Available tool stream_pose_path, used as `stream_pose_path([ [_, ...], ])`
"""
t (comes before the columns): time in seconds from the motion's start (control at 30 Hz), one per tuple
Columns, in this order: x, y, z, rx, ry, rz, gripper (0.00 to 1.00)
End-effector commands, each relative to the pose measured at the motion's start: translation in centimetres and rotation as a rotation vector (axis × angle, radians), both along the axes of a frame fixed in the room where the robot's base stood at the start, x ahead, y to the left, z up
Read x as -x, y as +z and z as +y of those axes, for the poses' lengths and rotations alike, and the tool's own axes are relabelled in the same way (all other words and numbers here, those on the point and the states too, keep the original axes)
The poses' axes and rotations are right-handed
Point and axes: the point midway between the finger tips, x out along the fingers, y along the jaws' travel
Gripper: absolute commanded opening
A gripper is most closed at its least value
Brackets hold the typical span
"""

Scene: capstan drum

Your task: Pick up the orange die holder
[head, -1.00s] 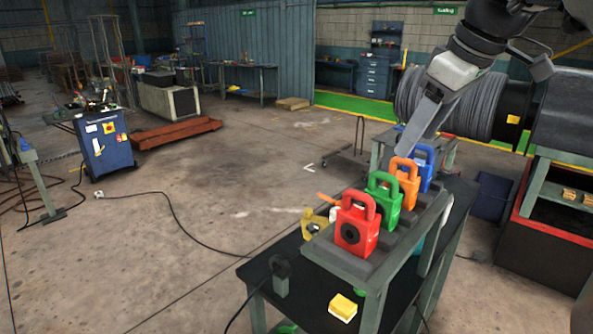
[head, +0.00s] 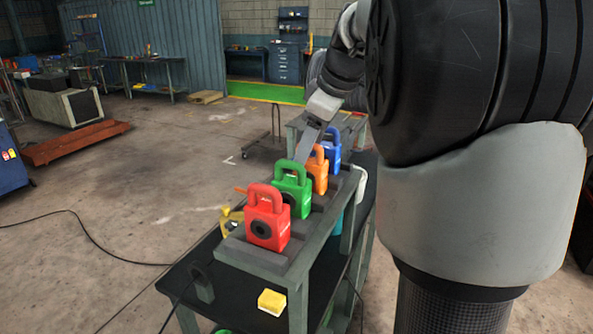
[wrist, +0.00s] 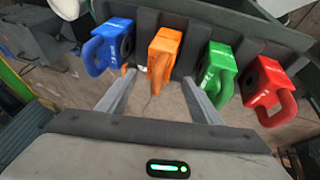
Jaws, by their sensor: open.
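The orange die holder (head: 317,172) stands in a row on a grey rack (head: 252,257), between the green die holder (head: 292,189) and the blue die holder (head: 331,154). It is partly hidden behind the green one in the head view. In the wrist view the orange die holder (wrist: 162,56) lies ahead, between the lines of my two fingers. My gripper (wrist: 160,96) is open and empty, its fingers on either side of the orange handle. From the head, my gripper (head: 303,157) reaches down beside the orange handle; its fingertips are partly hidden.
A yellow block (head: 271,302) lies on the dark lower shelf. A yellow object (head: 229,219) sits left of the rack. Open floor lies to the left.

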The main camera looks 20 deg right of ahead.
Motion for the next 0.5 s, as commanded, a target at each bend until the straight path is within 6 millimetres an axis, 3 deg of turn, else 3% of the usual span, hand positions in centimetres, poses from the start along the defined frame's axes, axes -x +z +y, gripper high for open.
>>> stream_pose_path([
  [0.3,-1.8,-3.9,1.0,0.000,-0.001,0.003,0.59],
  [0.5,-2.0,-4.3,1.0,0.001,0.000,0.001,0.59],
])
